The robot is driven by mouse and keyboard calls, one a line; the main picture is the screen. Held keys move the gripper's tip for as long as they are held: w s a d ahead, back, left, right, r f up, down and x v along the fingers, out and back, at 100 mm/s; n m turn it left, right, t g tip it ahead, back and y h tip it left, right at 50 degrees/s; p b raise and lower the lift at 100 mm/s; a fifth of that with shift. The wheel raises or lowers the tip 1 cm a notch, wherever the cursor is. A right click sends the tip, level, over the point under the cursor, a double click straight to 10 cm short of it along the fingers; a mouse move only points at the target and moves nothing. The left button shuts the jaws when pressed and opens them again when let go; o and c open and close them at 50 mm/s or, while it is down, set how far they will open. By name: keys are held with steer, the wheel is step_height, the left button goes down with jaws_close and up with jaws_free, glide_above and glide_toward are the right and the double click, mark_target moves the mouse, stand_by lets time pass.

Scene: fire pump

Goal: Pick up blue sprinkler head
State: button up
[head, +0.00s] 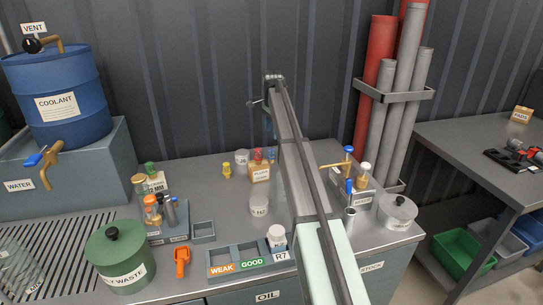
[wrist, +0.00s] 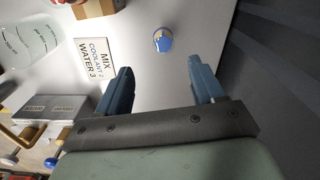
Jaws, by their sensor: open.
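The blue sprinkler head (wrist: 162,40) shows in the wrist view as a small round blue-topped piece with a metallic rim. It stands on the grey worktop, beyond my fingertips and roughly in line with the gap between them. In the head view a small blue piece (head: 271,154), apparently the same one, stands close to the arm near the back wall. My gripper (wrist: 159,65) is open, with two blue-grey fingers apart and nothing between them. In the head view my gripper is mostly hidden behind the arm.
A mixing sign (wrist: 95,58) lies left of the fingers in the wrist view, near a clear container (wrist: 30,35) and a grey box (wrist: 50,112). The corrugated wall (wrist: 275,80) is close on the right.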

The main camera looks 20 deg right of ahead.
mark_target(271, 155)
step_height(271, 155, down, 8)
steer(key=shift+r, duration=0.25)
steer(key=shift+w+a+f, duration=0.1)
steer(key=shift+w+f, duration=0.05)
steer(key=shift+f, duration=1.25)
steer(key=shift+w+a+f, duration=0.1)
steer(key=shift+f, duration=1.25)
steer(key=c, duration=1.2)
